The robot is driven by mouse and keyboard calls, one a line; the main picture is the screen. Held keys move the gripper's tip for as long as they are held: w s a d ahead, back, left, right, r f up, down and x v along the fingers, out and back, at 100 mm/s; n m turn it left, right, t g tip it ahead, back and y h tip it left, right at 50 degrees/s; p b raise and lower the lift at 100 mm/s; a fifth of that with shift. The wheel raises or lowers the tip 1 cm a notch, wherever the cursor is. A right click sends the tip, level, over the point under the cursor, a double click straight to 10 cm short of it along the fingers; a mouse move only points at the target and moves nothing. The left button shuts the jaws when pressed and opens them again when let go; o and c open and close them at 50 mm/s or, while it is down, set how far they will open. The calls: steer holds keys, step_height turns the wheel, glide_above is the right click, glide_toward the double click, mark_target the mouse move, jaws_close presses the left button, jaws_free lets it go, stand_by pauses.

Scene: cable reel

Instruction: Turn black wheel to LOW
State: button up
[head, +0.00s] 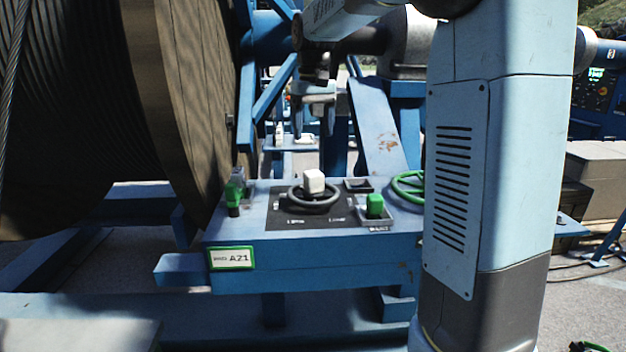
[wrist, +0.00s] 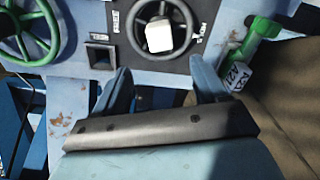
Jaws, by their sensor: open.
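The black wheel (head: 314,207) lies on a dark panel on top of the blue stand, with a white block (head: 314,181) over its middle. The wheel rim (wrist: 134,32) and the white block (wrist: 159,38) also show in the wrist view. Two small white labels are on the panel near the rim, too small to read surely. My gripper (head: 315,128) is above and behind the wheel in the head view, fingers pointing down. In the wrist view my gripper (wrist: 161,76) is open, its fingers apart and empty, beside the wheel and not touching it.
A green wheel (head: 408,187) is to the right, partly hidden by my arm. A green block (head: 375,205) and a green valve handle (head: 235,192) flank the panel. A tag reading A21 (head: 231,258) is on the stand's front. A large cable reel (head: 185,95) stands close on the left.

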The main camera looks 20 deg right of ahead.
mark_target(312, 172)
step_height(312, 172, down, 14)
steer(key=shift+r, duration=0.15)
stand_by(0.4)
steer(key=shift+c, duration=0.4)
jaws_close()
steer(key=shift+a, duration=0.2)
